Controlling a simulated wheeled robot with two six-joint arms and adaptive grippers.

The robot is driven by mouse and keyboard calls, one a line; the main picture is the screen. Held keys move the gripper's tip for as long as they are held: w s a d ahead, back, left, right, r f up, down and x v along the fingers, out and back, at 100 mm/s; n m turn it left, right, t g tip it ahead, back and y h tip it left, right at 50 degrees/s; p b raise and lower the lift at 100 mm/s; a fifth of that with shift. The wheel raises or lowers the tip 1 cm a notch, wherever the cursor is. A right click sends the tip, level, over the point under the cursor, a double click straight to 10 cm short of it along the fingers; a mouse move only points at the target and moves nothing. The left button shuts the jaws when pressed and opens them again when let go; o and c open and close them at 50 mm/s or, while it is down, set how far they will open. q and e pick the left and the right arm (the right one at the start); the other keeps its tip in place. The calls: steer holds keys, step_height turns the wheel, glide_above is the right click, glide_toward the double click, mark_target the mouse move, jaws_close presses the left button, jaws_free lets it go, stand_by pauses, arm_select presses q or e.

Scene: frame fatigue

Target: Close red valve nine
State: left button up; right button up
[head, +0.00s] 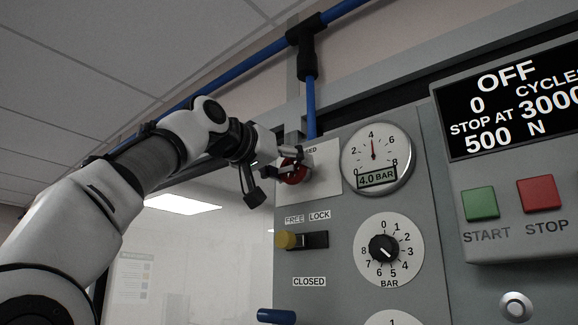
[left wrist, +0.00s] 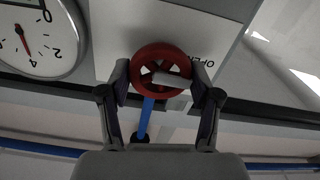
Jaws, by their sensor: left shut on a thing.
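The red valve handwheel (head: 293,173) sits on a white plate (head: 325,180) at the upper left of the grey panel. My left gripper (head: 291,163) is at the wheel, its fingers covering part of it. In the left wrist view, the red wheel (left wrist: 158,49) lies between the two fingers of my left gripper (left wrist: 161,75), which are shut on its rim from both sides. A label on the plate is partly hidden; "SED" shows in the head view. No number nine is readable. My right gripper is in neither view.
A round gauge (head: 377,160) reading 4.0 BAR is close right of the wheel. Below are a yellow FREE/LOCK slider (head: 286,240) and a black BAR knob (head: 384,248). A blue pipe (head: 310,108) runs above. A control box (head: 480,205) with green and red buttons stands at right.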

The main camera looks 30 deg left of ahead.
arm_select(q)
steer(key=shift+m, duration=0.3)
steer(key=m, duration=0.3)
steer(key=shift+m, duration=0.4)
steer(key=m, duration=0.4)
steer(key=shift+d+r+m, duration=0.1)
steer(key=shift+m, duration=0.2)
steer(key=m, duration=0.8)
steer(key=shift+s+m, duration=0.1)
steer(key=shift+m, duration=0.2)
